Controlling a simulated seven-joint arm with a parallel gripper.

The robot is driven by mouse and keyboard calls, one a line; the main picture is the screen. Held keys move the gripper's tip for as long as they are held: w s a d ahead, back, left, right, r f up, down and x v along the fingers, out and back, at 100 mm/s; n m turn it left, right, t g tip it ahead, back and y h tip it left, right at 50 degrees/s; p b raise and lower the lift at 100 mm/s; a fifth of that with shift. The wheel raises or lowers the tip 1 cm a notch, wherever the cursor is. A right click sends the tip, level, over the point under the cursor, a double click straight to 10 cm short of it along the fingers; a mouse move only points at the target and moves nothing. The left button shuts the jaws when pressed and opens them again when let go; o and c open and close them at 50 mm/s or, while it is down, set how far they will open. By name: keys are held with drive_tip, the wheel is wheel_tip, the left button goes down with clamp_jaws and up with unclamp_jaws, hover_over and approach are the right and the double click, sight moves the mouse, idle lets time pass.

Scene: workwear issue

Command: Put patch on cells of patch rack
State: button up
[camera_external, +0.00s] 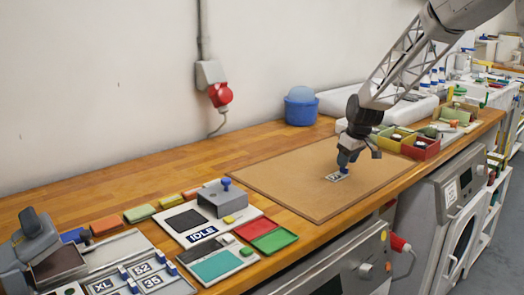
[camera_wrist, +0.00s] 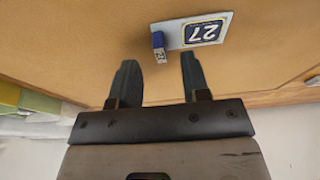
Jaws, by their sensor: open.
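A white patch (camera_external: 338,176) with a dark label lies on the brown mat (camera_external: 280,178). In the wrist view the patch (camera_wrist: 215,27) reads 27 and has a blue tab (camera_wrist: 158,42) at one end. My gripper (camera_external: 359,160) is open and empty, close to the patch. In the wrist view the tab appears just beyond and between the fingertips (camera_wrist: 160,62); I cannot tell the height gap. What looks like the patch rack (camera_external: 175,284) is at the lower left, holding patches marked XL (camera_external: 102,286), 52 (camera_external: 142,268) and 35 (camera_external: 151,281). Its near part is cut off.
A device marked IDLE (camera_external: 203,235), a teal pad (camera_external: 216,265) and red and green trays (camera_external: 273,240) stand between mat and rack. A blue tub (camera_external: 301,106) is behind the mat. Yellow and red bins (camera_external: 420,148) stand right of my gripper. Most of the mat is clear.

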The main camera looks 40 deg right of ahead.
sight(338, 173)
drive_tip(key=shift+x, duration=1.3)
clamp_jaws()
